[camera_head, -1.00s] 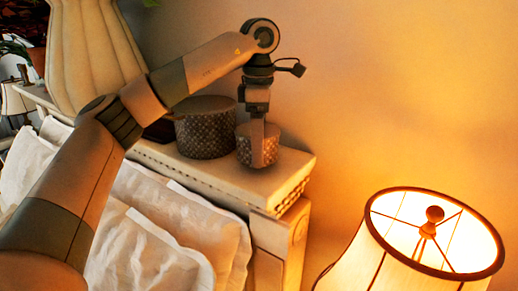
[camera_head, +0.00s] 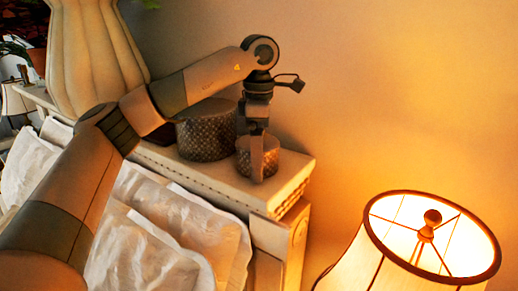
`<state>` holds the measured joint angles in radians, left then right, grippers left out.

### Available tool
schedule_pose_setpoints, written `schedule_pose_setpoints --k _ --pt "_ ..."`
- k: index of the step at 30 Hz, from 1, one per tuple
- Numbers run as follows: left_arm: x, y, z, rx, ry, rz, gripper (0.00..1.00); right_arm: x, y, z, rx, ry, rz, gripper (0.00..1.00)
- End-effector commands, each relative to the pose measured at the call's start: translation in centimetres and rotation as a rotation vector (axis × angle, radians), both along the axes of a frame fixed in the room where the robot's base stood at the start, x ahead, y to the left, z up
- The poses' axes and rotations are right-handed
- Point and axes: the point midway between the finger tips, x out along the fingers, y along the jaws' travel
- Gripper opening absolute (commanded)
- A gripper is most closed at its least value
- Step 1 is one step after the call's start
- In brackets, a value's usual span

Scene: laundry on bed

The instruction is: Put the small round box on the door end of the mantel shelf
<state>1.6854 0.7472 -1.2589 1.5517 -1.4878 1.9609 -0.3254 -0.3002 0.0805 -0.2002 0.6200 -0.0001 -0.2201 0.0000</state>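The small round box (camera_head: 273,163), grey and patterned with a paler lid, is at the right end of the cream mantel shelf (camera_head: 228,182). It looks upright and resting on the shelf top. My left gripper (camera_head: 257,158) points down at it from above, with one finger across the front of the box. The other finger is mostly hidden behind the box, so I cannot tell whether the fingers grip it or stand apart. My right gripper is out of view.
A larger round box (camera_head: 205,135) with the same pattern stands just left of the small one. A tall ribbed vase (camera_head: 95,55) stands farther left. White pillows (camera_head: 185,225) lie below the shelf. A lit lamp (camera_head: 385,245) is at the lower right.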

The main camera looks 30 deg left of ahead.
Motion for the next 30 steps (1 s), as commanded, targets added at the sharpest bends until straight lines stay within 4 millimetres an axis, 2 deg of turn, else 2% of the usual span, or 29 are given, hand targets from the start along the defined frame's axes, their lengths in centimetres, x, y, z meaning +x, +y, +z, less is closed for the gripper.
schedule_pose_setpoints --k 4,8,13,30 --pt "0.0 0.0 0.5 0.0 0.0 0.0 1.0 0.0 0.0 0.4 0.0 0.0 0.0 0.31" --pt "0.1 0.0 1.3 -0.001 -0.004 0.001 1.0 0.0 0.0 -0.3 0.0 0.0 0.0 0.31" --pt "0.0 0.0 3.5 -0.002 -0.004 0.001 1.0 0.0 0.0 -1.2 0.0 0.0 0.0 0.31" --pt "0.1 0.0 10.7 0.002 -0.001 0.0 1.0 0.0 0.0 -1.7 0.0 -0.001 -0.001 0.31"
